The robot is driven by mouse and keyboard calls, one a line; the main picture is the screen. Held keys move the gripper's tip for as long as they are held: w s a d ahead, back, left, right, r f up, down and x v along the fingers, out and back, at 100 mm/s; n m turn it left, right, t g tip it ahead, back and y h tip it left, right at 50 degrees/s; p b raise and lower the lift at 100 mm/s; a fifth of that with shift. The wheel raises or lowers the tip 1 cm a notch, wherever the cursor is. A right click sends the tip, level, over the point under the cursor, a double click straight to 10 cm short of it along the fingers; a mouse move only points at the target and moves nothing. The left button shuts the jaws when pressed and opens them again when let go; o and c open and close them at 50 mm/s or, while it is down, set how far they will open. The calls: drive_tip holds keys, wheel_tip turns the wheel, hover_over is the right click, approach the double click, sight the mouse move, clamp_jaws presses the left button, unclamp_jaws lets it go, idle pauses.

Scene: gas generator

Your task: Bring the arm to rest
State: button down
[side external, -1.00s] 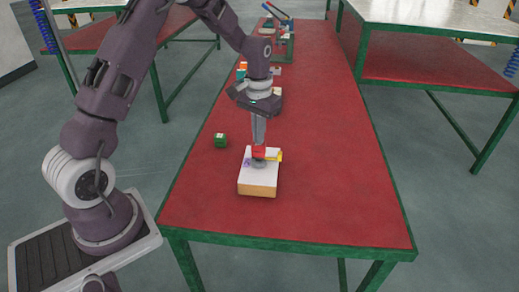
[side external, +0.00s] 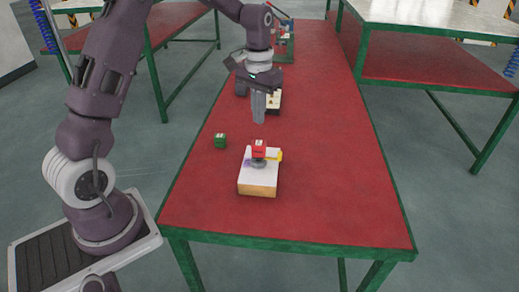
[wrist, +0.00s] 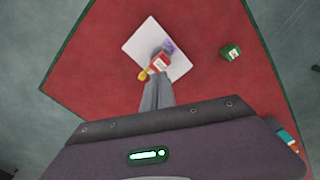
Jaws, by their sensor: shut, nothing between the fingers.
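My gripper (side external: 258,121) is shut and empty, pointing down above the red-topped table (side external: 330,200). It hangs a little behind and above a white-topped block (side external: 259,184) with a tan front. On that block stand a red piece (side external: 259,147) on a grey round base, a yellow piece (side external: 280,155) and a small purple piece. The side view shows a gap between fingertips and red piece.
A small green cube (side external: 220,141) lies left of the block; it also shows in the wrist view (wrist: 230,53). Further back are a light block (side external: 274,102) and other items near the table's far end. The table's right side is clear.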

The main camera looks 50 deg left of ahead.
drive_tip(key=s+d+r+m+t, duration=0.1)
drive_tip(key=s+d+r+t, duration=0.1)
drive_tip(key=s+d+r, duration=0.35)
drive_tip(key=s+d+r+m+t, duration=0.1)
drive_tip(key=s+d+r, duration=0.2)
drive_tip(key=s+r, duration=0.5)
drive_tip(key=s+d+m+t, duration=0.1)
drive_tip(key=s+d, duration=0.3)
drive_tip(key=s, duration=0.9)
drive_tip(key=shift+s+d+f+t, duration=0.15)
drive_tip(key=shift+s+f+t, duration=0.2)
drive_tip(key=shift+t, duration=0.45)
drive_tip(key=shift+w, duration=0.1)
